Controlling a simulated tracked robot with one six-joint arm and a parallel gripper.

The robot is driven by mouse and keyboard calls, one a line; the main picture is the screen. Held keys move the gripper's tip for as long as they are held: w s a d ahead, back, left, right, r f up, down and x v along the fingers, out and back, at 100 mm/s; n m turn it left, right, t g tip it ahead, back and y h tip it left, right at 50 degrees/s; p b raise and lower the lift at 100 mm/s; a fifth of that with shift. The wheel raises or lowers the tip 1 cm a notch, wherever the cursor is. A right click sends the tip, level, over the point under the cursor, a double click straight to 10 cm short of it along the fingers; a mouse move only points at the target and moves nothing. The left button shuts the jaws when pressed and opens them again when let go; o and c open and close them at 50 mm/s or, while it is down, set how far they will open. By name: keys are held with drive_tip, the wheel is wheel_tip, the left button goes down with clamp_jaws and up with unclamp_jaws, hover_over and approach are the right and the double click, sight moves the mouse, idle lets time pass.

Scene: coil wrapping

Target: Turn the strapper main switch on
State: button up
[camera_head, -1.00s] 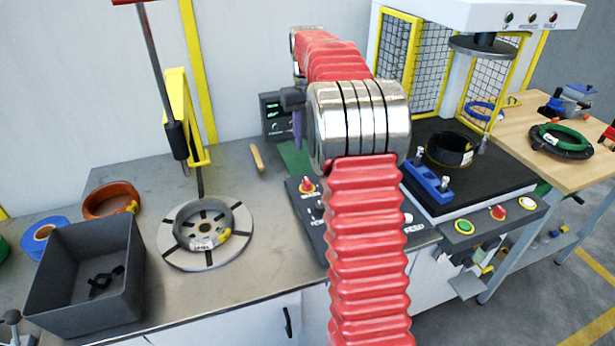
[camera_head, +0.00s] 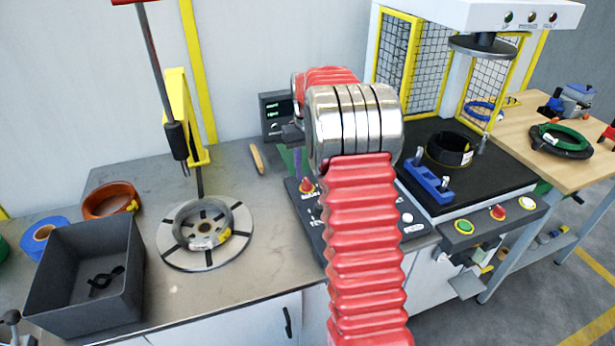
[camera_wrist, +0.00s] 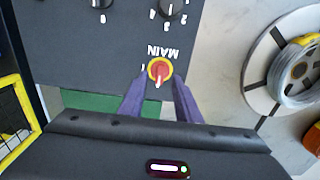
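The main switch (camera_wrist: 160,70) is a red knob on a yellow ring, with the word MAIN printed beside it upside down in the wrist view. A pale mark on the knob points toward the bottom of that view. It also shows as a red knob (camera_head: 306,186) on the dark control panel (camera_head: 312,215) in the head view. My gripper (camera_wrist: 160,88) has two purple fingers, spread apart with their tips on either side of the knob. I cannot tell whether they touch it. In the head view my arm hides most of the gripper and part of the panel.
Black rotary knobs (camera_wrist: 172,8) sit on the same panel. A round turntable (camera_head: 175,250) with a coil stands to the left, near a grey bin (camera_head: 75,290). A display box (camera_head: 276,115) stands behind. The press (camera_head: 465,185) with yellow mesh guards is to the right.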

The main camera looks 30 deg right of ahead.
sight(308, 180)
drive_tip(key=shift+f, duration=1.55)
drive_tip(key=shift+c, duration=0.5)
clamp_jaws()
drive_tip(key=shift+d, duration=0.1)
